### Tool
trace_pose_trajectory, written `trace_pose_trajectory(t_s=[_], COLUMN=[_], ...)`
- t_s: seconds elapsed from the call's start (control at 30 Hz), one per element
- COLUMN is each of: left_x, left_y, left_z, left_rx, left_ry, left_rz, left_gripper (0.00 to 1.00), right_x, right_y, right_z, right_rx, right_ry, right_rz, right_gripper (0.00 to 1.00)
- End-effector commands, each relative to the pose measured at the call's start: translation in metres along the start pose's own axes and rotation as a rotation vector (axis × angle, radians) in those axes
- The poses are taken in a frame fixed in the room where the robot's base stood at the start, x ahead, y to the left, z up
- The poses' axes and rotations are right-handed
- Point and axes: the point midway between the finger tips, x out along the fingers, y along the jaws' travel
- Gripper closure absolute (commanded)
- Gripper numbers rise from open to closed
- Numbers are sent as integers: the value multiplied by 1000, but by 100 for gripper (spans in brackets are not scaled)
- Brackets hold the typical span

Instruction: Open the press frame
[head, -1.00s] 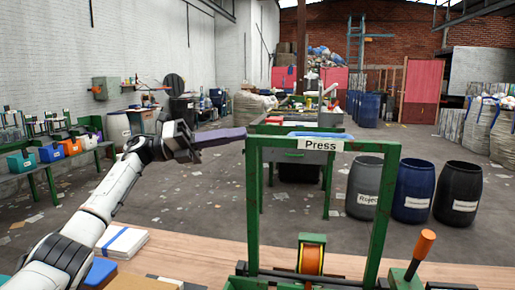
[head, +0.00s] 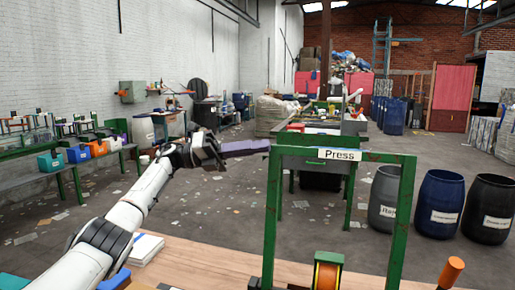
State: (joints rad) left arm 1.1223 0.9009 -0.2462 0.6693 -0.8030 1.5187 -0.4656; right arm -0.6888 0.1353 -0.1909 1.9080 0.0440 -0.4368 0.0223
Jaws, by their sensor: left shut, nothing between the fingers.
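The press frame (head: 397,210) is a green upright frame with a white "Press" label (head: 339,154) on its top bar. It stands at the front of the wooden table, and its lower part is cut off by the picture's bottom edge. An orange spool (head: 327,276) sits low between its posts. An orange-topped handle (head: 451,270) stands at its right. My left gripper (head: 262,146) is shut and empty, its long purple fingers pointing right at the frame's upper left corner. Whether they touch it cannot be told. My right gripper is out of view.
A white stack of sheets (head: 146,248) lies on the wooden table (head: 220,256), left of the press. Grey, blue and black barrels (head: 440,205) stand beyond on the right. A green bench with coloured bins (head: 78,154) is on the left. The floor between has scattered paper.

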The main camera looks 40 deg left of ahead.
Motion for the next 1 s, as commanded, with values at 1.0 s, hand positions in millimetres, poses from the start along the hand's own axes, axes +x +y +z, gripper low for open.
trace_pose_trajectory(t_s=[1.0], left_x=[-76], left_y=[-1], left_z=[0], left_rx=[0], left_ry=[0], left_rz=[1], left_gripper=[100], right_x=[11], right_y=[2], right_z=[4], right_rx=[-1], right_ry=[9], right_rz=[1], right_gripper=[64])
